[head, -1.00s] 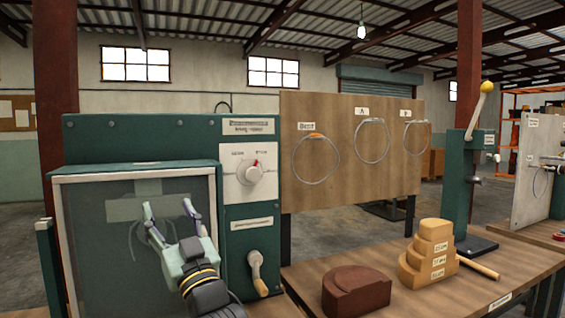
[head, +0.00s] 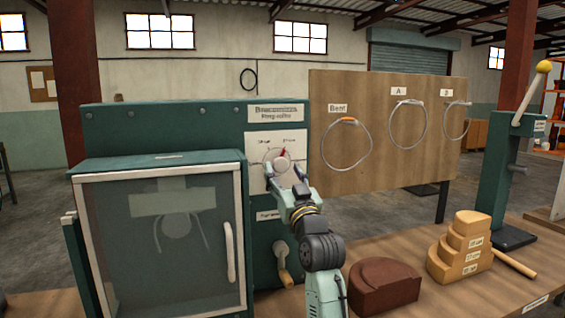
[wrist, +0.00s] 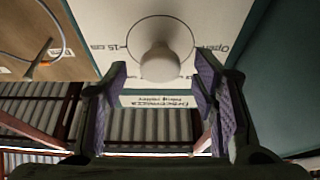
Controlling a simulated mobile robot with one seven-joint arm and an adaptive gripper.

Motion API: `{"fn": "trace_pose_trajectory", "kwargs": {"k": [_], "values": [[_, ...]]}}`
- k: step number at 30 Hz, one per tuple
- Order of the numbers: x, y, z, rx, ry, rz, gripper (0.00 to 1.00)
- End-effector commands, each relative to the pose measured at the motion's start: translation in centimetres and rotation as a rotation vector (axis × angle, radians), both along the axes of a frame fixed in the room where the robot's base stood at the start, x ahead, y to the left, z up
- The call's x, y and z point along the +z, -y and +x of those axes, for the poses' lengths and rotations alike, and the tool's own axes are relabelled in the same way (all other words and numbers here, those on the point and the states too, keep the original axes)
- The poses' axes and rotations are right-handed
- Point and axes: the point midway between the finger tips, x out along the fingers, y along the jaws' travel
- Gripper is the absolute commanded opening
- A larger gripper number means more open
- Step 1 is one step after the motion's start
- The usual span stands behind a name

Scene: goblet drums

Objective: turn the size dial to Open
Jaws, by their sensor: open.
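The size dial (head: 281,161) is a pale round knob on a white plate on the green machine. In the head view its red mark points up and right, toward the right-hand label. In the wrist view the knob (wrist: 162,64) lies between a "15 cm" label (wrist: 104,46) on the left and an "Open" label (wrist: 211,48) on the right. That view is upside down relative to the head view. My gripper (head: 286,174) is open just in front of the dial. In the wrist view its padded fingers (wrist: 161,84) stand either side of the knob, with gaps. The red mark is hidden there.
A glass-fronted cabinet (head: 76,175) stands left of the dial, with a crank handle (head: 284,266) below the dial. A wooden board (head: 340,175) with hanging rings is close on the right. A brown block (head: 384,288) and stepped wooden block (head: 460,250) sit on the bench.

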Motion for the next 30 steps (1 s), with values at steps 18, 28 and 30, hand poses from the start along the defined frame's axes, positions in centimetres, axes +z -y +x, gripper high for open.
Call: {"fn": "trace_pose_trajectory", "kwargs": {"k": [18, 28, 30], "values": [[0.7, -0.6, 1.6, 0.001, 0.0, -0.001, 0.46], [0.7, -0.6, 1.6, 0.001, 0.0, 0.0, 0.24], [0.7, -0.6, 1.6, 0.001, 0.0, 0.0, 0.19]]}}
